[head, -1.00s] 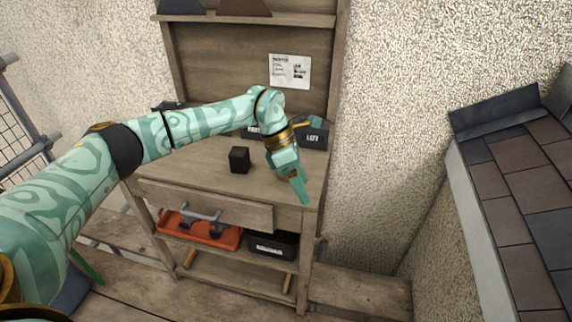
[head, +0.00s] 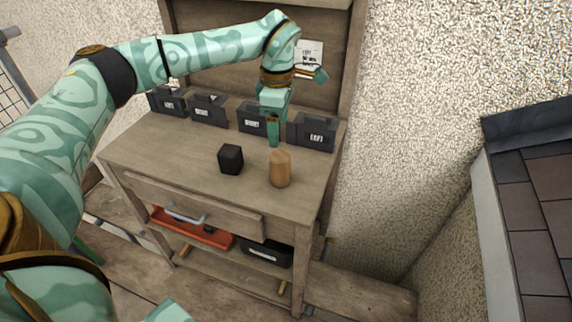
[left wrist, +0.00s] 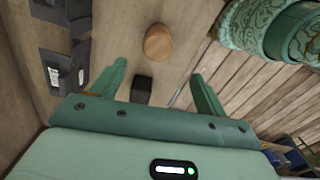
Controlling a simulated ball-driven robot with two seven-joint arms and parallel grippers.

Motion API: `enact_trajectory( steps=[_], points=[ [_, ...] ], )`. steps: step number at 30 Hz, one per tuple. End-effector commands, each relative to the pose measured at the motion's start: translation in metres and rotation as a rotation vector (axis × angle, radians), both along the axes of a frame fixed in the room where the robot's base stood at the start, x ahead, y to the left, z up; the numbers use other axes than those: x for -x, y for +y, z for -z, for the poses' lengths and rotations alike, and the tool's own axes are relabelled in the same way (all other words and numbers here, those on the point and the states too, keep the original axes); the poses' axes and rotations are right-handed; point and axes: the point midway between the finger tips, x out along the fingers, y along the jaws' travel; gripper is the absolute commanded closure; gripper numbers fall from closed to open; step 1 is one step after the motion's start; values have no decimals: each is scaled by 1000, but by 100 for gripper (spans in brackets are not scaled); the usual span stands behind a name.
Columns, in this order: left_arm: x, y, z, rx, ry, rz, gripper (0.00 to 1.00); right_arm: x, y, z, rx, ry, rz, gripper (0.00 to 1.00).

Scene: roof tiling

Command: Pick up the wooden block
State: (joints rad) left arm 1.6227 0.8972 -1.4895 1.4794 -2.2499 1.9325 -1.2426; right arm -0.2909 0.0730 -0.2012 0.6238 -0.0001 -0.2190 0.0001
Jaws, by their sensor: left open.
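My right gripper is not in view; a piece of green arm shows at the bottom edge of the head view.
A black cube (head: 231,159) stands left of the block. Several dark labelled boxes (head: 312,133) line the back of the workbench (head: 160,150). A drawer (head: 190,205) sits below the top, with an orange tray (head: 190,230) on the shelf. The front left of the top is clear.

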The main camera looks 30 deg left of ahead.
Motion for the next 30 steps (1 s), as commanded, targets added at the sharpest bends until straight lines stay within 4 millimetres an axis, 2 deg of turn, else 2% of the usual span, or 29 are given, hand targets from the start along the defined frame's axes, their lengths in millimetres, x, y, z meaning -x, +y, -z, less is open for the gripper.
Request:
enact_trajectory(
  steps=[1, 3, 6, 9, 17, 25, 30],
  points=[
    [0, 0, 20, 0, 8, 1, 25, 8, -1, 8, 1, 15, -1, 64],
    [0, 0, 39, 0, 9, 0, 25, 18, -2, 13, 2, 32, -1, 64],
    [0, 0, 62, 1, 8, 1, 25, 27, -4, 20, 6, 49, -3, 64],
    [0, 0, 78, 2, 5, 0, 25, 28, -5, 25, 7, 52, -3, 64],
    [-2, 0, 96, 1, 2, 0, 25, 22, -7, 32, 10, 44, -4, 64],
    [-6, 0, 139, 1, 6, 1, 25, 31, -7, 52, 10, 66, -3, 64],
    [-6, 0, 140, 1, 0, 0, 25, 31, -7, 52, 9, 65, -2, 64]
  ],
)
